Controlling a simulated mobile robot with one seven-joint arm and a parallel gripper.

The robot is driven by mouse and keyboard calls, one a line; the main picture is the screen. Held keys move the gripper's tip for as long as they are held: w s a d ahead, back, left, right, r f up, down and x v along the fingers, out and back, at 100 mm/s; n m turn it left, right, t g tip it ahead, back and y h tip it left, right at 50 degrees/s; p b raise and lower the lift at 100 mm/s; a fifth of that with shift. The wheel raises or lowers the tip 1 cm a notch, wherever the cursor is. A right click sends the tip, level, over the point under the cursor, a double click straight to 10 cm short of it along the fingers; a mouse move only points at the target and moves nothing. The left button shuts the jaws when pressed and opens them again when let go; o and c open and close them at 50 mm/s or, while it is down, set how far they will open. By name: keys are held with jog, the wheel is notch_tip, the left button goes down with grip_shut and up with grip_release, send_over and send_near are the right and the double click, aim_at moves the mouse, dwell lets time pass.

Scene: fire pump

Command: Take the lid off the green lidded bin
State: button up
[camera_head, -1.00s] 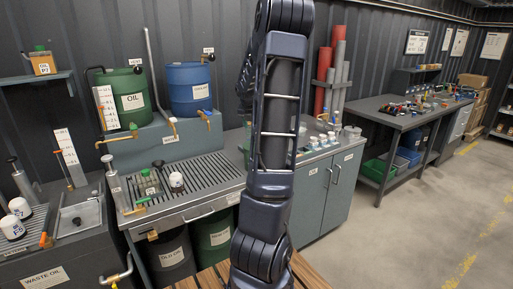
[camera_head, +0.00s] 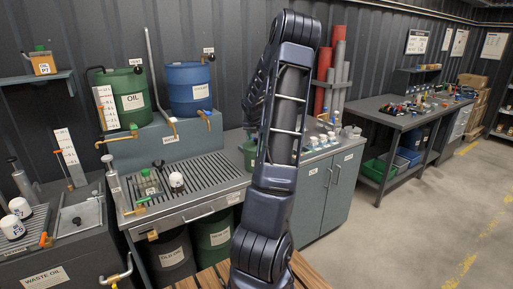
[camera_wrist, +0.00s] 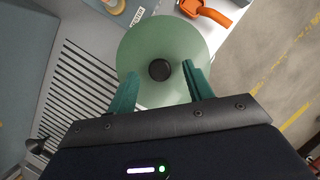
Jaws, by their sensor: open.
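The green lidded bin shows in the wrist view as a round pale green lid (camera_wrist: 150,45) with a black knob (camera_wrist: 159,70) at its middle. My gripper (camera_wrist: 160,72) is open, its two teal fingers on either side of the knob in the picture. The fingers seem apart from the knob; their height above the lid is hard to tell. In the head view, a green bin (camera_head: 249,154) stands on the counter just left of my arm, partly hidden by it. My gripper is hidden there.
An orange scoop-like tool (camera_wrist: 207,12) lies beyond the lid in the wrist view. The slotted drain grate (camera_head: 195,178) is left of the bin. Several small white-capped containers (camera_head: 322,140) stand on the counter at right. Blue (camera_head: 190,88) and green (camera_head: 128,98) drums stand behind.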

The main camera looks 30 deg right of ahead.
jog(key=shift+x, duration=1.4)
jog(key=c, duration=1.1)
jog(key=shift+r, duration=0.15)
